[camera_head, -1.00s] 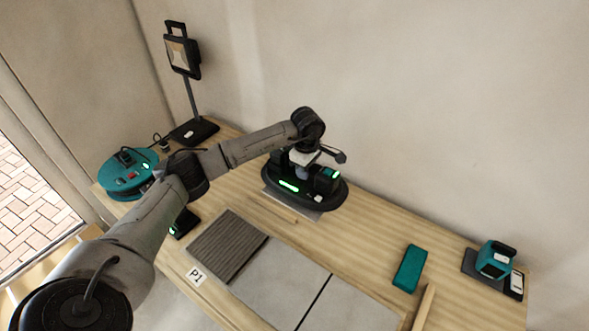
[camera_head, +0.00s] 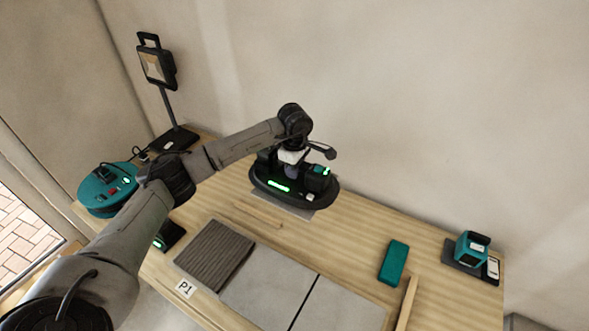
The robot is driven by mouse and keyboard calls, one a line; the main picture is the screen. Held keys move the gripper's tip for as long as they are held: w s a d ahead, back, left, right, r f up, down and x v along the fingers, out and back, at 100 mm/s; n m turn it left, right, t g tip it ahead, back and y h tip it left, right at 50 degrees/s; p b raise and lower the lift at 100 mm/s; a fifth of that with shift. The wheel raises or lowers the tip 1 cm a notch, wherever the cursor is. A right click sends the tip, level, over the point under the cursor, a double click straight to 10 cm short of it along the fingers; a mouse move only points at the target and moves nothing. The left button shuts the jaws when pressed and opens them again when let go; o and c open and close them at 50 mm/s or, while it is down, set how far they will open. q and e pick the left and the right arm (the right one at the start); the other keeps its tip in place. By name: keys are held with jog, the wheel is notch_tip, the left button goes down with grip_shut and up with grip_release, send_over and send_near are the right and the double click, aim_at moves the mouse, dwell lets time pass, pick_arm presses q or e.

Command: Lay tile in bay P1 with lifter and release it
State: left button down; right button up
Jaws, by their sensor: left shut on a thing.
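My left gripper (camera_head: 292,158) is shut on the lifter (camera_head: 266,190), a black oval suction tool with green lights. A light grey tile (camera_head: 299,212) shows under the lifter's front edge, mostly hidden by it. The two are over the back middle of the table, behind and right of bay P1. Whether the tile is clear of the table is hard to tell. Bay P1 (camera_head: 214,255) is a dark ridged bed with nothing on it, next to the P1 label (camera_head: 185,288). My right gripper is out of view.
Grey tiles (camera_head: 266,287) lie right of bay P1 with a dark gap between. A thin wooden stick (camera_head: 258,215) lies behind the bay. A teal block (camera_head: 393,263), a wooden strip (camera_head: 406,303) and a teal device (camera_head: 471,248) are at right. A lamp (camera_head: 158,66) and teal reel (camera_head: 105,188) stand left.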

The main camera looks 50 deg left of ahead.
pick_arm(q)
jog(key=shift+r+p, duration=1.2)
jog(key=shift+r, duration=0.65)
jog(key=shift+r+p, duration=0.4)
jog(key=shift+r, duration=0.05)
